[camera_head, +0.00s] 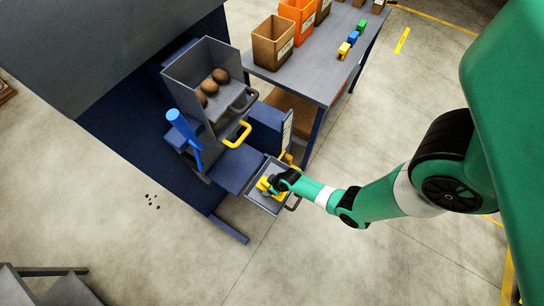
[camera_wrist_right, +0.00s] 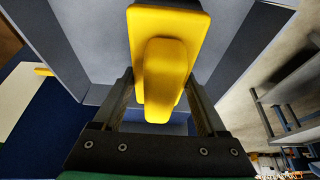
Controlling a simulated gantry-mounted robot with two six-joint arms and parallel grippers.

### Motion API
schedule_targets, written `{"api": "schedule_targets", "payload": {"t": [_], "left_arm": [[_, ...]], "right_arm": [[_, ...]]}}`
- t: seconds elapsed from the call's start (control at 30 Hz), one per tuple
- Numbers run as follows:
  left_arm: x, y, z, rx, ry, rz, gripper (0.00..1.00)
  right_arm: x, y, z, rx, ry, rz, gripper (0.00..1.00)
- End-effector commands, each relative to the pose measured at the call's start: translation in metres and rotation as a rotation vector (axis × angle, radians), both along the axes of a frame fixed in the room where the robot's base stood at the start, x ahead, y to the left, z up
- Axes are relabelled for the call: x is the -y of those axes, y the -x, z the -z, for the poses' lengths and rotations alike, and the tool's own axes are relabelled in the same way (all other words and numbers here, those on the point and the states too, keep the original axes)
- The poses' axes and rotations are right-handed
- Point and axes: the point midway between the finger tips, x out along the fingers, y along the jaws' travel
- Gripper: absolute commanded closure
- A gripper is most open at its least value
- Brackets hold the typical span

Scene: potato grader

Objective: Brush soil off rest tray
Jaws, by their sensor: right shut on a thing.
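My right gripper (camera_head: 274,184) is shut on a yellow brush (camera_head: 263,184). The gripper holds the brush over a small grey tray (camera_head: 262,200) at the lower front of the machine. In the right wrist view, the yellow brush (camera_wrist_right: 165,35) sits between the two dark fingers (camera_wrist_right: 160,85), with the tray's grey floor and walls (camera_wrist_right: 95,30) behind it. The brush and gripper hide part of the tray. I cannot tell whether the brush touches the tray floor, and no soil shows clearly in it. My left gripper is not in view.
A grey upper bin (camera_head: 193,68) holds several potatoes (camera_head: 212,84). A blue upright part (camera_head: 184,130) and a yellow handle (camera_head: 238,138) stand near the tray. A table (camera_head: 325,75) with crates (camera_head: 272,45) is behind. Dark crumbs (camera_head: 152,199) lie on the open floor.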

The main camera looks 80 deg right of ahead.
Motion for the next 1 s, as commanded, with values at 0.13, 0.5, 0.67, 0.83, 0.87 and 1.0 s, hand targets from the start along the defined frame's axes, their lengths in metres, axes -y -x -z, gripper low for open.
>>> {"api": "schedule_targets", "payload": {"t": [0.13,0.5,0.67,0.83,0.87,1.0], "left_arm": [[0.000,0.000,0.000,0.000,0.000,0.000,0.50],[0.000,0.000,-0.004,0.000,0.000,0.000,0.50],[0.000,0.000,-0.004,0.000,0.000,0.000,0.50],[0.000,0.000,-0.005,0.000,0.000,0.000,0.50],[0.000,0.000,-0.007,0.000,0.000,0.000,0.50],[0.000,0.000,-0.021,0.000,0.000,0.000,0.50]], "right_arm": [[-0.004,0.000,0.001,-0.005,-0.002,-0.003,0.70],[-0.034,-0.014,-0.002,-0.002,-0.001,-0.003,0.70],[-0.035,-0.015,-0.002,-0.001,0.000,0.000,0.70],[-0.035,-0.015,-0.003,0.000,0.000,0.000,0.70],[-0.035,-0.015,-0.005,0.000,0.000,0.000,0.70],[-0.035,-0.015,-0.019,0.000,0.000,0.000,0.70]]}}
